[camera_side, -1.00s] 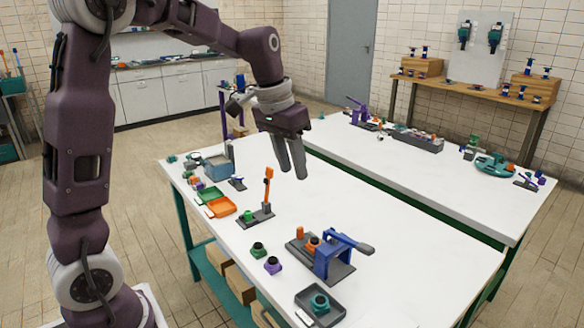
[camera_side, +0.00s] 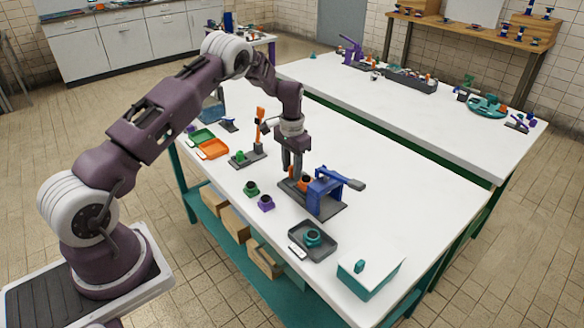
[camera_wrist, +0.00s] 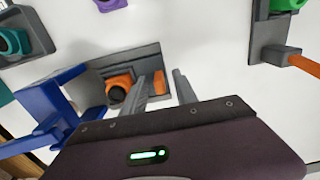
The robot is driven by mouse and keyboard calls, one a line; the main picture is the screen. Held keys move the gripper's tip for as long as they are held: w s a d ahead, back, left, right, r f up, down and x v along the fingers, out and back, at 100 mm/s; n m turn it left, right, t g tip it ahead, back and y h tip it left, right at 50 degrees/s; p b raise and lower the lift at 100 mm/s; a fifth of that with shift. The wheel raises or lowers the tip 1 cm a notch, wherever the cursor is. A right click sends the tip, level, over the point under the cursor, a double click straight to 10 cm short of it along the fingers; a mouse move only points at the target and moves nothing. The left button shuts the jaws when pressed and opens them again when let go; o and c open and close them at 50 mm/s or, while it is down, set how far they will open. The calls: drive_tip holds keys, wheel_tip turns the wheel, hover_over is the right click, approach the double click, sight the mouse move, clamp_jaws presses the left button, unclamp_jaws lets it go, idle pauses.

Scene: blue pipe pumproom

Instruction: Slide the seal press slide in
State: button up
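The seal press (camera_side: 326,192) stands on the near white table. It has a blue frame with a lever and a dark base plate; its blue frame also shows at the left in the wrist view (camera_wrist: 58,105). An orange fitting with a black ring (camera_wrist: 118,90) sits on the slide, outside the frame. An upright orange handle (camera_wrist: 158,83) stands at the slide's outer end. My gripper (camera_side: 292,172) points down at that end. In the wrist view its fingers (camera_wrist: 162,90) are apart, with the handle seen between them. Whether either finger touches the handle is unclear.
A dark tray with a teal part (camera_side: 313,240) and a teal-and-white box (camera_side: 370,272) stand nearer the table corner. Green (camera_side: 251,188) and purple (camera_side: 266,203) fittings lie left of the press. A fixture with an orange lever (camera_side: 260,130) stands behind. The table right of the press is clear.

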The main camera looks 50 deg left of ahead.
clamp_jaws()
idle(1.4)
